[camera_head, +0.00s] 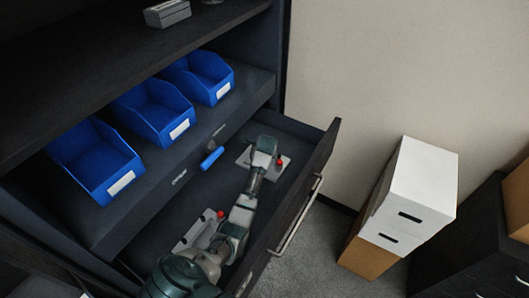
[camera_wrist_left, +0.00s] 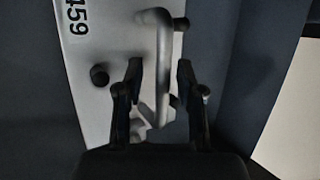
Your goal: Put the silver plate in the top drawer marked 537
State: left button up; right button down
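A silver plate (camera_head: 243,158) with a red knob lies in the far end of an open dark drawer (camera_head: 322,158). A second silver plate (camera_head: 188,240), also with a red knob, lies in the nearer part. My left gripper (camera_head: 265,158) is over the far plate and hides part of it. In the left wrist view a silver plate (camera_wrist_left: 88,118) marked 459 has a bar handle (camera_wrist_left: 164,55). The gripper's fingers (camera_wrist_left: 159,82) stand apart on either side of this handle, with gaps visible. No 537 marking is readable. My right gripper is not in view.
Blue bins (camera_head: 152,110) stand on the shelf left of the drawer. A blue-handled tool (camera_head: 211,158) lies near the drawer's inner side. The drawer front has a long bar handle (camera_head: 296,215). White and brown boxes (camera_head: 420,180) stand at the right, beyond open floor.

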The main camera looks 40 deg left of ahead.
pick_arm(q)
jog(key=b+v, duration=0.1)
jog(key=v, duration=1.1)
jog(key=shift+a, duration=0.15)
jog(key=shift+s, duration=0.1)
